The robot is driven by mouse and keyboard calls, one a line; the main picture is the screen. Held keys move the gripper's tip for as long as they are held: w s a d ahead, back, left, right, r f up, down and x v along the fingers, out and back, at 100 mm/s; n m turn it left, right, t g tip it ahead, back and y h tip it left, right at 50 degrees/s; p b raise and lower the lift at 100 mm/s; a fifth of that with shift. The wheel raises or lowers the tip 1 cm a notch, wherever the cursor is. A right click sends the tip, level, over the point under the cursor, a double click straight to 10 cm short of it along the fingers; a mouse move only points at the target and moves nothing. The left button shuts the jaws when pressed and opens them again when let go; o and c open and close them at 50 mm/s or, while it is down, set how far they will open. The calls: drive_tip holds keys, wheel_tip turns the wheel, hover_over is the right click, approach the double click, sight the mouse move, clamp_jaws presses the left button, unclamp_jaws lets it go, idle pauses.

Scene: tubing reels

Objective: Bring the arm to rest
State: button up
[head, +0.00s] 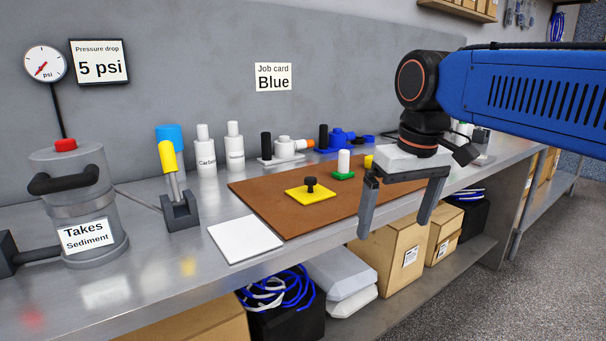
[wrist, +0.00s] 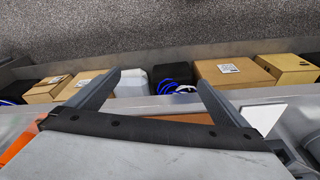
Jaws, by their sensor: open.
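My gripper (head: 396,209) hangs from the blue arm (head: 530,90) at the right of the head view. Its two grey fingers point down, spread wide apart, with nothing between them. It is over the front edge of the bench, right of the brown mat (head: 260,195). In the wrist view the open fingers (wrist: 158,82) reach out past the bench edge, above the lower shelf with boxes. The arm stretches in from the right edge of the head view. The gripper hides part of the mat's right end and things behind it.
A yellow plate with a black knob (head: 310,190) and a green-based white piece (head: 343,166) lie on the mat. A white square (head: 245,239) lies left of it. A canister (head: 80,200) and a yellow-handled tool (head: 168,165) stand farther left.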

drive_tip(key=s+d+f+m+t, duration=0.1)
drive_tip(key=s+d+f, duration=0.4)
drive_tip(key=f, duration=0.5)
drive_tip(key=s+d+f+m+t, duration=0.1)
drive_tip(key=s+d+f+m, duration=0.1)
drive_tip(key=s+d+f, duration=0.4)
wheel_tip(320, 180, down, 4)
drive_tip(key=s, duration=0.2)
drive_tip(key=shift+s+d+f+m+t+h, duration=0.2)
drive_tip(key=shift+s+m+t+h, duration=0.1)
drive_tip(key=shift+m+t, duration=0.1)
